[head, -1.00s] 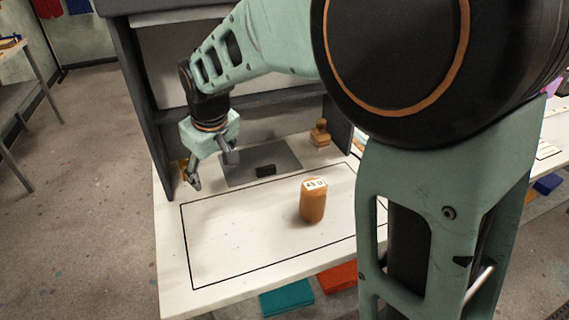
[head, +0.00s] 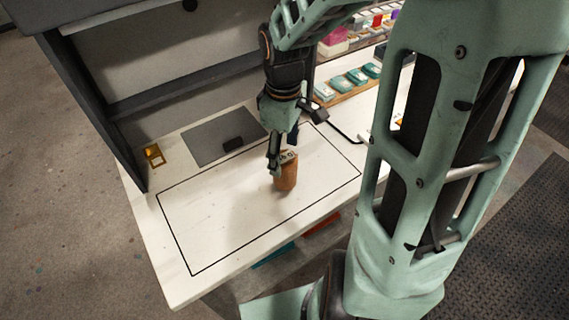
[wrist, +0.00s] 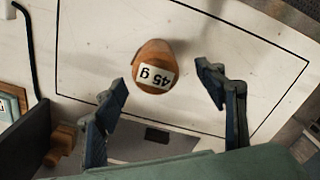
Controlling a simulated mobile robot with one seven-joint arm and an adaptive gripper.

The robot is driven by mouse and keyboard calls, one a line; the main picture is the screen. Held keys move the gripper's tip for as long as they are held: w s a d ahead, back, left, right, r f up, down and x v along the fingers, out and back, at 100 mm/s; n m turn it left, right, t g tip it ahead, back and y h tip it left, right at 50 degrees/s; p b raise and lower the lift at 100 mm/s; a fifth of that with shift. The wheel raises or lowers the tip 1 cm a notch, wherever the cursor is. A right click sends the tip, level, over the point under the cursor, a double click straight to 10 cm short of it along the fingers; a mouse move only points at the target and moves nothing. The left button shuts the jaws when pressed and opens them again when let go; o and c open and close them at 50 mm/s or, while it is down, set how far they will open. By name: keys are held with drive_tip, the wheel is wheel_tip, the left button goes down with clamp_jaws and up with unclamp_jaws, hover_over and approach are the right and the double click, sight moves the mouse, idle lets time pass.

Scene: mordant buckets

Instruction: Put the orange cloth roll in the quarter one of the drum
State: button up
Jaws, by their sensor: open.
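The orange cloth roll (head: 286,178) stands upright inside the black outlined rectangle on the white table. Its top carries a white "45 g" label, clear in the wrist view (wrist: 152,53). My gripper (head: 285,160) is open, just above and beside the roll in the head view, with a finger in front of part of it. In the wrist view my gripper (wrist: 166,92) has its fingers spread, and the roll lies ahead of and between the fingertips, not gripped. I cannot tell whether a finger touches it. I cannot make out the drum in these views.
A grey mat (head: 213,139) with a small dark block (head: 232,144) lies behind the rectangle. A yellow item (head: 154,155) stands at its left. A dark shelf frame (head: 105,120) rises at the back left. Teal packets (head: 355,77) lie at the back right. The rectangle's left part is clear.

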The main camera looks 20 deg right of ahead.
sight(284, 159)
wheel_tip(284, 159, down, 5)
drive_tip(key=shift+r, duration=0.2)
drive_tip(key=shift+w+d+f+b, duration=0.1)
drive_tip(key=shift+d+f+b, duration=0.1)
drive_tip(key=shift+f, duration=1.15)
drive_tip(key=shift+w+d+f+b, duration=0.1)
drive_tip(key=shift+f+b, duration=0.05)
drive_tip(key=shift+f, duration=1.15)
drive_tip(key=c, duration=1.4)
drive_tip(key=shift+r, duration=0.15)
